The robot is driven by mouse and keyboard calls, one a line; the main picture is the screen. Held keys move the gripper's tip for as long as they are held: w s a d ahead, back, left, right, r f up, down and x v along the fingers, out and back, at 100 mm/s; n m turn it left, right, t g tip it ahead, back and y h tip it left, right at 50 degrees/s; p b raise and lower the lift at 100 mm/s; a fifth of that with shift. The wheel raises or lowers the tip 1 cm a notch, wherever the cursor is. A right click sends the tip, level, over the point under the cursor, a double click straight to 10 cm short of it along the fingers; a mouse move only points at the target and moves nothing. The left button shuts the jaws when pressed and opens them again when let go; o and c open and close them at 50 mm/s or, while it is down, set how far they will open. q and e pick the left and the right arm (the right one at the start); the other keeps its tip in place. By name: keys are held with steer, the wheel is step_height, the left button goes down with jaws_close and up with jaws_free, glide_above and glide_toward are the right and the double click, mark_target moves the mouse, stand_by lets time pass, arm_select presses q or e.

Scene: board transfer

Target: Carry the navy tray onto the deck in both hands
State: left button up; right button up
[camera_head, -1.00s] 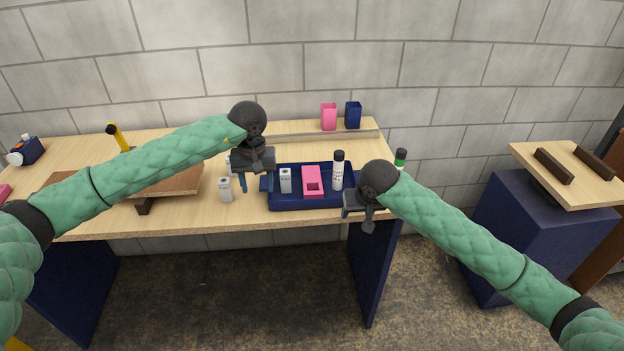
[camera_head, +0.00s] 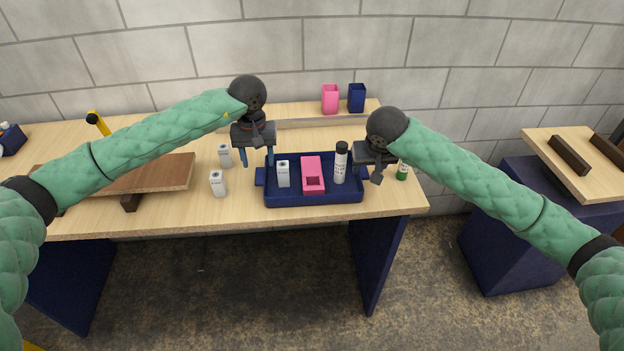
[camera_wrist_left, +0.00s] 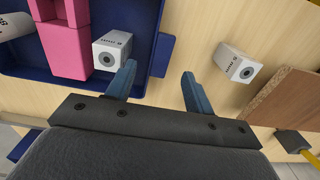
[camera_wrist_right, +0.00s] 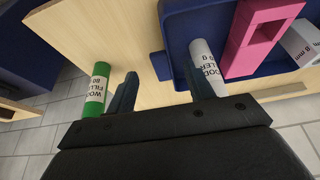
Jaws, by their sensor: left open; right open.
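The navy tray (camera_head: 315,199) lies flat on the light wood table and holds a white box (camera_head: 283,174), a pink block (camera_head: 312,176) and a white bottle with a black cap (camera_head: 341,165). My open left gripper (camera_head: 257,161) is above the tray's left end. In the left wrist view, the tray's left handle tab (camera_wrist_left: 162,54) shows between its fingertips. My open right gripper (camera_head: 374,170) is at the tray's right end. In the right wrist view, a navy handle tab (camera_wrist_right: 157,65) shows between its fingertips. Neither gripper holds anything. I cannot tell which raised top is the deck.
Two white boxes (camera_head: 218,184) stand left of the tray. A brown board (camera_head: 150,175) rests on dark supports farther left. A wooden top with dark rails (camera_head: 575,175) sits on a navy pedestal at right.

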mark_target(365, 175)
arm_select(q)
steer(key=shift+s+f, duration=0.1)
steer(key=shift+f, duration=3.3)
arm_select(e)
steer(key=shift+x, duration=3.4)
arm_select(q)
jaws_close()
arm_select(e)
jaws_close()
